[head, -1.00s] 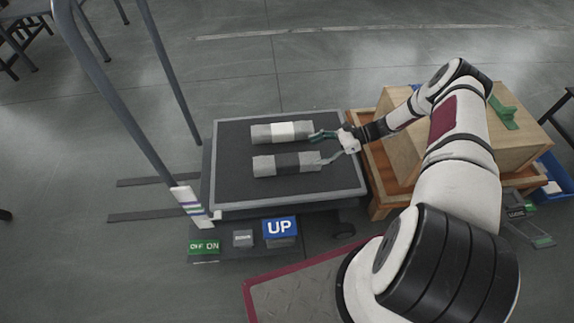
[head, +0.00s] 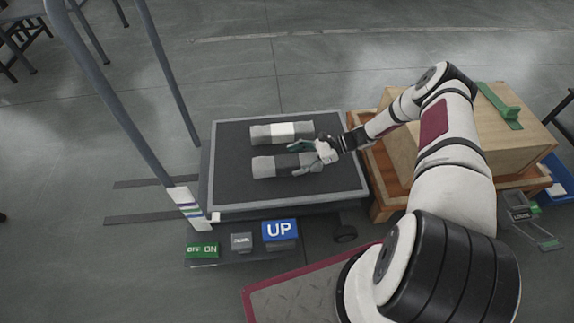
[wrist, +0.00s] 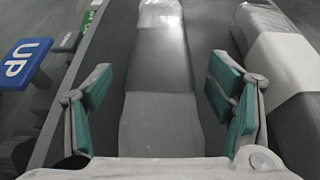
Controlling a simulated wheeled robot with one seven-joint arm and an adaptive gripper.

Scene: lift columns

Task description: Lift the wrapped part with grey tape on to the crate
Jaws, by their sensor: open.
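The wrapped part with grey tape (head: 281,166) lies on the dark deck of the lift cart (head: 235,192), the nearer of two wrapped parts. In the wrist view this part (wrist: 163,65) runs lengthwise between my fingers, its pale end towards me. My gripper (head: 299,159) is open at the part's right end, one finger on each side. The wrist view shows my gripper (wrist: 160,92) with a gap on both sides of the part. The crate (head: 518,138) is a pale wooden box with a green piece on top, right of the cart, partly hidden by my arm.
Another wrapped part with white tape (head: 283,132) lies parallel just beyond, close to my far finger. A blue UP button (head: 280,230) and a green OFF/ON switch (head: 202,250) are at the cart's front. An orange-brown wooden frame (head: 385,205) is under the crate.

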